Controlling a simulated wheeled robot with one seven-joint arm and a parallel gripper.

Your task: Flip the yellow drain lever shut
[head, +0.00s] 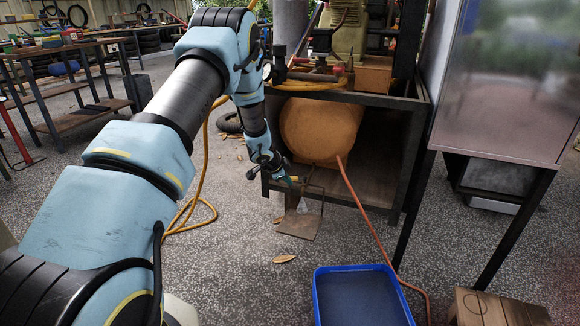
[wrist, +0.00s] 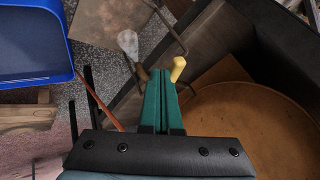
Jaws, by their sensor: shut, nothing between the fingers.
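The yellow drain lever (wrist: 178,67) shows in the wrist view as a short yellow handle just beyond the fingertips. It sits at the right fingertip of my gripper (wrist: 160,76); I cannot tell whether they touch. The green fingers lie side by side, shut with nothing between them. A brownish fitting (wrist: 142,73) shows just left of the fingertips, with a pale, translucent shape (wrist: 128,43) beyond it. In the head view my gripper (head: 287,181) is low at the front of the orange tank (head: 322,130). The lever is very small there, and its exact position is hard to tell.
The tank sits inside a dark metal cart frame (head: 415,135). A blue tray (head: 319,292) stands on the floor in front, with an orange hose (head: 360,205) running past it. A wooden crate (head: 490,308) is at bottom right. Open floor lies left of the tray.

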